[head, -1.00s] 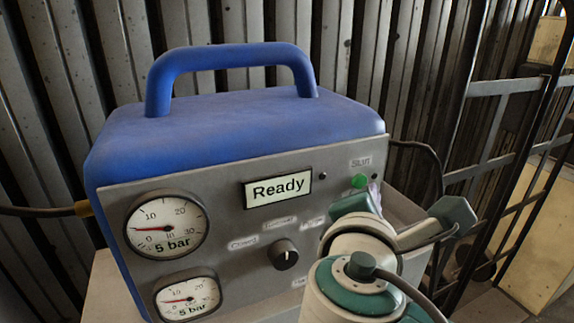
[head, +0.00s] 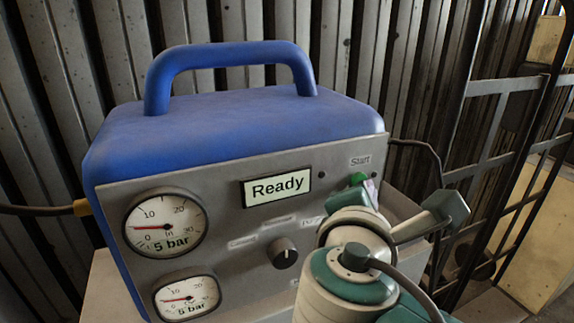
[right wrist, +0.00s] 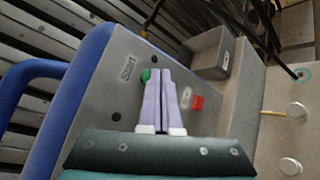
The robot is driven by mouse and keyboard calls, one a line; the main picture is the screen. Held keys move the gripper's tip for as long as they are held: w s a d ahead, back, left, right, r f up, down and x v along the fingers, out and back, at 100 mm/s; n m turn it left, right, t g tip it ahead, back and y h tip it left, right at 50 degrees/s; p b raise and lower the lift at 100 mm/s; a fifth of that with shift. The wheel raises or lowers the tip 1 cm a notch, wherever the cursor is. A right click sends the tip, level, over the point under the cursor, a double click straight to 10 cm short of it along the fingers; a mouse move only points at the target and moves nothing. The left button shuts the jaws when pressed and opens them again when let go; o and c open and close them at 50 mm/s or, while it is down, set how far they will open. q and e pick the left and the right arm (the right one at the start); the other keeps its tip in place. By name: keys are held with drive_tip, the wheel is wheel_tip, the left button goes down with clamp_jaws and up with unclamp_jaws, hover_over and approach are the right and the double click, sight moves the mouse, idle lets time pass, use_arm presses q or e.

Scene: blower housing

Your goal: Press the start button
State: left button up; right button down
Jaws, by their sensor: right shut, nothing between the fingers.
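The green start button (head: 358,178) is on the upper right of the grey front panel, under a "Start" label. It also shows in the right wrist view (right wrist: 145,76), partly hidden by the fingertips. My right gripper (head: 371,188) is shut and empty, its lilac fingers pointing at the panel. In the right wrist view, the closed fingertips (right wrist: 161,73) are right at the button, overlapping its right side. I cannot tell whether they touch it. The display (head: 277,188) reads "Ready". My left gripper is not in view.
A selector knob (head: 283,252) and two gauges, an upper one (head: 165,226) and a lower one (head: 187,297), are on the panel. A red button (right wrist: 197,102) is right of the fingers in the right wrist view. A metal rack (head: 500,150) stands at right.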

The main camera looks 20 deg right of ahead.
drive_tip(key=shift+w, duration=0.2)
idle(0.4)
drive_tip(key=shift+s+p, duration=0.4)
drive_tip(key=shift+s, duration=0.1)
drive_tip(key=s+p, duration=0.3)
drive_tip(key=s, duration=0.3)
drive_tip(key=shift+d, duration=0.25)
idle(0.5)
